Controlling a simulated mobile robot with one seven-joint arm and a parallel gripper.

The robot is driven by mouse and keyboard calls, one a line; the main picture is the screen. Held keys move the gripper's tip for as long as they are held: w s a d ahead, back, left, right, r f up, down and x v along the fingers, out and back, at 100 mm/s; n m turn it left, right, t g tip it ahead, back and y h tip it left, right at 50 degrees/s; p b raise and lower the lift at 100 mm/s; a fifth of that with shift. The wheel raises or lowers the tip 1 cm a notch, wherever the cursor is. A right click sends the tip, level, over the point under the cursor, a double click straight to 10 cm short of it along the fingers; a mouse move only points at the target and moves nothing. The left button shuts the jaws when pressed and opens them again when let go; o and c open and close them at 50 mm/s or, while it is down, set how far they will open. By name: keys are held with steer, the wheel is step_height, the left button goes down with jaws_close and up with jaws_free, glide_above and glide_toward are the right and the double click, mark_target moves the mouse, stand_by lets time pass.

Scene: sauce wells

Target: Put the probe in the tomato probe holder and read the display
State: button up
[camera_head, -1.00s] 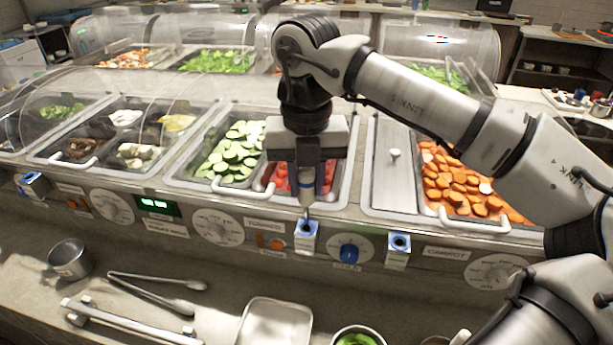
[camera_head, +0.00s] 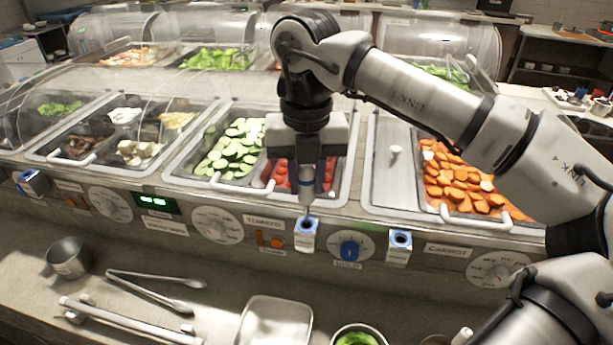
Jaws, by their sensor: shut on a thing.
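The probe's lower end is at the mouth of the blue-topped probe holder (camera_head: 305,236) on the front panel, beside the label that reads tomato. How far the tip is inside cannot be told. The green-lit display (camera_head: 156,202) is on the panel to the left; its digits are too small to read.
Another blue-topped holder (camera_head: 398,248) is near the carrot label, with one more at far left (camera_head: 32,182). Dials, a blue knob (camera_head: 349,250) and an orange switch (camera_head: 270,241) line the panel. Tongs (camera_head: 155,290), a metal cup (camera_head: 69,257) and a tray (camera_head: 274,325) lie on the counter below.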

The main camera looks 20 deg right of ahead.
mark_target(306, 203)
steer(key=shift+f+b, duration=2.45)
steer(key=shift+f, duration=0.25)
stand_by(0.4)
stand_by(3.3)
steer(key=shift+r+p, duration=2.4)
steer(key=shift+r, duration=1.4)
